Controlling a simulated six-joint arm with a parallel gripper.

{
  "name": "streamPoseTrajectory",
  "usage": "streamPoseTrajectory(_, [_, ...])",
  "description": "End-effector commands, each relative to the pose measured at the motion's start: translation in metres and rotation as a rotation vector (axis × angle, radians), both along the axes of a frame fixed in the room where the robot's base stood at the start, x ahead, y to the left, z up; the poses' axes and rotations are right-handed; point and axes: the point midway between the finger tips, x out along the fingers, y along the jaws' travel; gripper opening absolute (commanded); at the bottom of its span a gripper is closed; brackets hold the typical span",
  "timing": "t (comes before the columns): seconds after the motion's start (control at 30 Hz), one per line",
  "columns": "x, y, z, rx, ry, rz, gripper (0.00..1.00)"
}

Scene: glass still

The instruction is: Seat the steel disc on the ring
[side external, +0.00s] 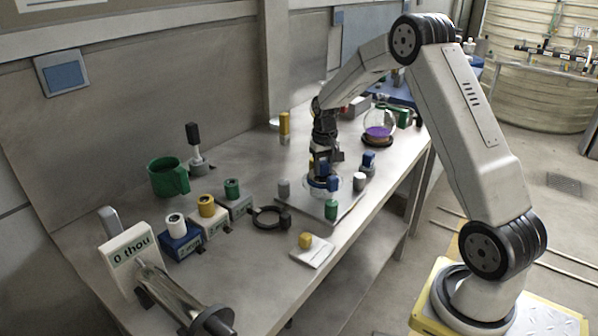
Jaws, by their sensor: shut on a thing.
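My gripper (325,172) points down over the steel plate (310,208) in the middle of the bench. It is shut on a small piece, which I take to be the steel disc; the fingers and a blue-topped post largely hide it. Just below the fingers is a pale, clear-looking round rim (314,190) on the plate. I cannot tell whether the held piece touches it. A black ring (268,218) with a side clamp lies on the bench left of the plate.
Grey (284,189), white (359,181) and green (331,210) posts stand around the plate. A round flask with purple liquid (379,132) stands behind, to the right. A green mug (168,178) and coloured blocks are at left. A yellow knob (305,240) sits on a white tile in front.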

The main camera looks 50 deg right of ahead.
Motion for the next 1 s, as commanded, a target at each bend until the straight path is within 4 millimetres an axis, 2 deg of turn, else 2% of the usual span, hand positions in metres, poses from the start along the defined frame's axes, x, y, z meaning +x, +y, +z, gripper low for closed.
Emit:
streamPoseTrajectory(0.27, [0.0, 0.0, -0.0014, 0.0, 0.0, 0.0, 0.0])
streamPoseTrajectory(0.3, [0.0, 0.0, -0.0015, 0.0, 0.0, 0.0, 0.47])
streamPoseTrajectory(0.37, [-0.0001, 0.0001, -0.0016, 0.0, 0.0, 0.0, 0.66])
streamPoseTrajectory(0.4, [-0.0001, 0.0001, -0.0015, 0.0, 0.0, 0.0, 0.78])
streamPoseTrajectory(0.43, [-0.0001, 0.0001, -0.0015, 0.0, 0.0, 0.0, 0.84])
streamPoseTrajectory(1.0, [0.0001, -0.0001, 0.0022, 0.0, 0.0, 0.0, 0.84])
